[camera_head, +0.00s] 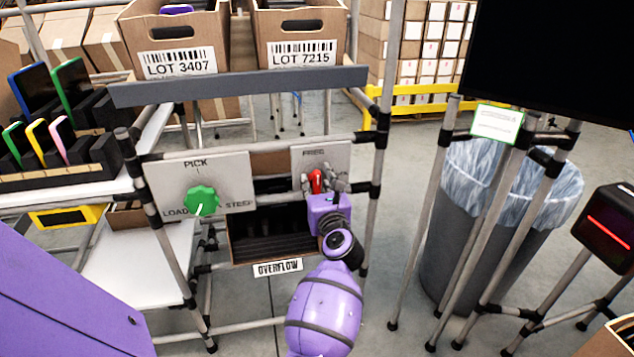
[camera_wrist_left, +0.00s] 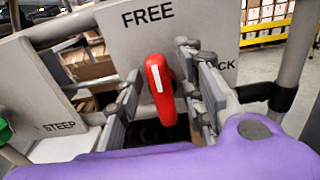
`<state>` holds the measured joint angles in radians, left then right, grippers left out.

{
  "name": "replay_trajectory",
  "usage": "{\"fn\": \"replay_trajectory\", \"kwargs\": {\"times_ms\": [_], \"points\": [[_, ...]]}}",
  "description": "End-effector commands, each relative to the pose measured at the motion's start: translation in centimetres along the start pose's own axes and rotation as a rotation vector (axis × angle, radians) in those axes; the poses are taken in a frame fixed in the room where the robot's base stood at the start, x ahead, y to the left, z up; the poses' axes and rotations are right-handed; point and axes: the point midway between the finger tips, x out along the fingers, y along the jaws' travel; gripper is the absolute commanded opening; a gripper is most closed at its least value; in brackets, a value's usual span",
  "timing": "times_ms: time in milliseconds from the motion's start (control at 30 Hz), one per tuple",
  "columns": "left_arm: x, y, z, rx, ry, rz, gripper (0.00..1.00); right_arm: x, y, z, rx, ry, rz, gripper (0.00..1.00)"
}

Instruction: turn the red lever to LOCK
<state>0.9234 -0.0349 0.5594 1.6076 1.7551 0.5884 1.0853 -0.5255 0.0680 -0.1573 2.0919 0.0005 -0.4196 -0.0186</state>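The red lever (camera_head: 315,181) sits on a grey panel (camera_head: 338,156) on the right of the rack. In the left wrist view the lever (camera_wrist_left: 160,88) has a white stripe and stands nearly upright below the word FREE. The word LOCK is partly hidden behind a finger on the right. My left gripper (camera_head: 320,187) is at the panel with its fingers open on both sides of the lever. The left wrist view shows these fingers (camera_wrist_left: 163,98) with gaps between them and the lever. My right gripper is not in view.
A green knob (camera_head: 202,200) on a PICK/LOAD/STEEP panel (camera_head: 233,176) is to the left. An open OVERFLOW carton (camera_head: 277,268) lies below the panels. Lot cartons (camera_head: 177,62) sit above on the shelf. A lined bin (camera_head: 456,230) and rack poles stand at right.

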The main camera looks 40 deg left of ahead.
Motion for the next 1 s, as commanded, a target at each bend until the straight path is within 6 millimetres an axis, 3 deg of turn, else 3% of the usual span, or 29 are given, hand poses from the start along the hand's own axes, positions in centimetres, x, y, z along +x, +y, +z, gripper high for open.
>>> {"fn": "replay_trajectory", "kwargs": {"times_ms": [233, 500, 1000], "points": [[0.1, 0.0, 0.0, 0.000, 0.000, 0.000, 0.35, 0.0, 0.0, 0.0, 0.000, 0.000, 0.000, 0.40], [0.1, 0.0, 0.0, 0.001, 0.000, 0.000, 0.00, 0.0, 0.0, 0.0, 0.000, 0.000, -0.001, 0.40], [0.1, -0.2, 0.3, 0.135, -0.001, -0.001, 0.00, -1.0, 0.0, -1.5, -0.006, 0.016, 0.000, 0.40]]}}
